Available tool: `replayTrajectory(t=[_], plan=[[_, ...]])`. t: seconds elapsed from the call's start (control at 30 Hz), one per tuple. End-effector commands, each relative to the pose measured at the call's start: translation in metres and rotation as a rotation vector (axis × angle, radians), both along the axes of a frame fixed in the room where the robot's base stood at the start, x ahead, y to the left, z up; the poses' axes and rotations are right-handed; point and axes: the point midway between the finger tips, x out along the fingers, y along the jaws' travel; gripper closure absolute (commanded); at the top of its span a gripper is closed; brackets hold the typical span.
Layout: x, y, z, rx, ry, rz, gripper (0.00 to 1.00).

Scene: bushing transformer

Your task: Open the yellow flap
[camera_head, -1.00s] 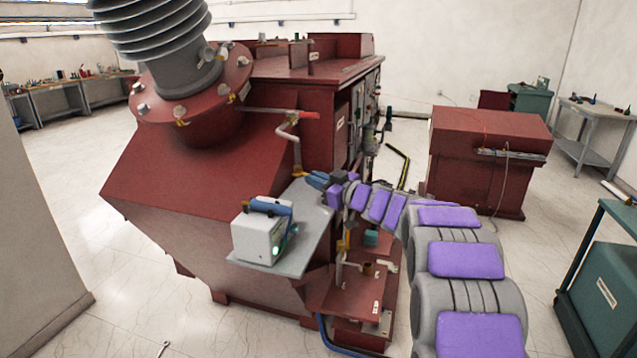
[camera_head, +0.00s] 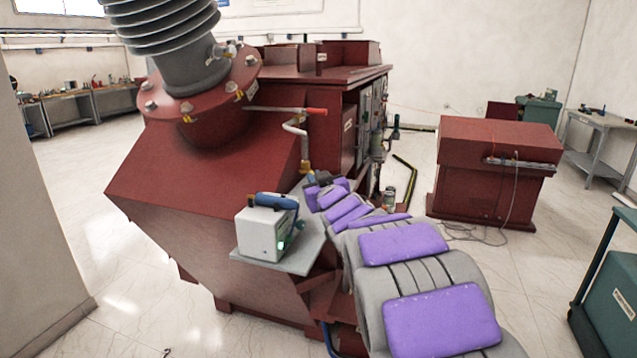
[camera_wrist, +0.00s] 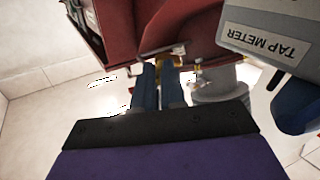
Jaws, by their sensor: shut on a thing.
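My gripper (camera_wrist: 157,70) shows in the wrist view as two blue fingers close together. A small yellow piece, which looks like the yellow flap (camera_wrist: 178,61), sits at the fingertips, and the fingers are shut on it. Its full shape and how far it is open cannot be told. In the head view my arm reaches in from the lower right to just below the pipe (camera_head: 297,130) with the red handle. The flap is not clear there, and the fingertips are largely hidden.
A white meter box (camera_head: 262,233) with a blue handle stands on a grey shelf (camera_head: 300,262) close beside my gripper. The meter (camera_wrist: 270,40) is near at the right in the wrist view. The red transformer (camera_head: 215,175) stands behind.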

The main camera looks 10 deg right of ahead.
Motion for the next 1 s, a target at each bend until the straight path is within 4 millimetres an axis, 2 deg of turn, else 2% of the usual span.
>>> replayTrajectory(t=[0.67, 0.7, 0.97, 1.0], plan=[[-0.0008, 0.0029, 0.0023, 0.001, -0.005, -0.035, 1.0], [-0.0008, 0.0029, 0.0023, 0.001, -0.005, -0.035, 0.89], [-0.0021, 0.0027, 0.0023, 0.0, -0.005, -0.035, 0.64], [-0.0023, 0.0027, 0.0023, 0.001, -0.005, -0.036, 0.64]])
